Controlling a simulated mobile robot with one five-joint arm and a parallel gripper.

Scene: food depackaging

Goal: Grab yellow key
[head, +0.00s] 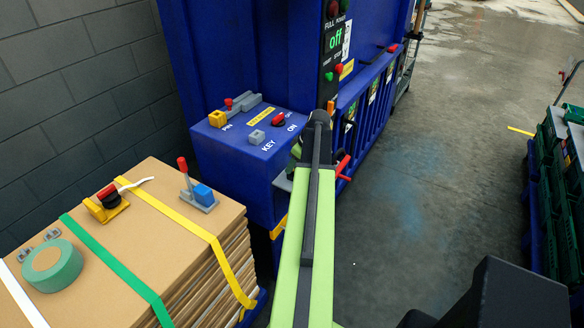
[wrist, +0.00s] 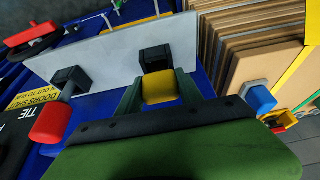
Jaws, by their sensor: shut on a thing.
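In the wrist view the green fingers of my gripper (wrist: 160,92) are closed on a small yellow block, which looks like the yellow key (wrist: 159,84). A black block (wrist: 155,59) sits just beyond it on a pale grey plate; I cannot tell whether the key is still joined to it.
A blue control box (head: 235,160) marked PIN and KEY stands left of my arm. Stacked cardboard (head: 150,200) with straps and green tape (head: 52,267) is at lower left. A red knob (wrist: 50,122) is left of my gripper. Open floor lies at right.

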